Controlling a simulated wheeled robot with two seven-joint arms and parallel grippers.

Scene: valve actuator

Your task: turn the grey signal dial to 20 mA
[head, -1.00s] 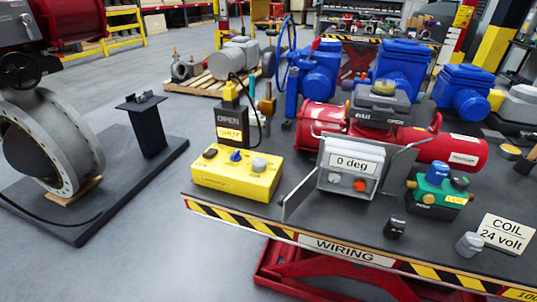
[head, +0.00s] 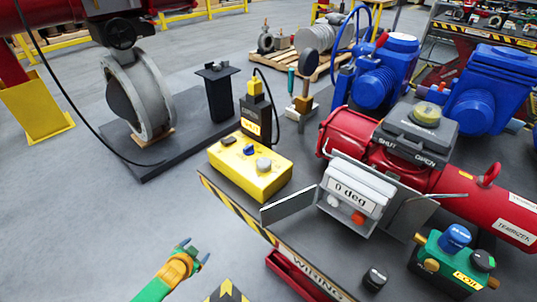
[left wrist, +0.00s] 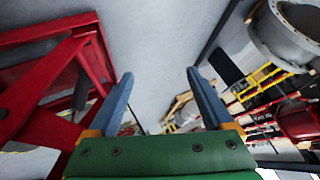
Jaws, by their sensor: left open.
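The grey signal dial (head: 264,165) is a round knob on top of the yellow box (head: 240,185), towards its right end. A blue knob (head: 248,150) and a dark knob (head: 229,141) are on the same box. My left gripper (head: 194,251) is open and empty at the lower left, in front of and apart from the yellow box. In the left wrist view, its two blue-grey fingers (left wrist: 158,80) are spread with nothing between them; the dial does not show there. My right gripper is not in view.
A grey display box (head: 350,200) reading "0 deg", with open flaps, stands right of the yellow box. A red actuator (head: 345,135) is behind it. A green unit (head: 450,262) is at the right. The red lift frame (left wrist: 55,75) is close in the left wrist view.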

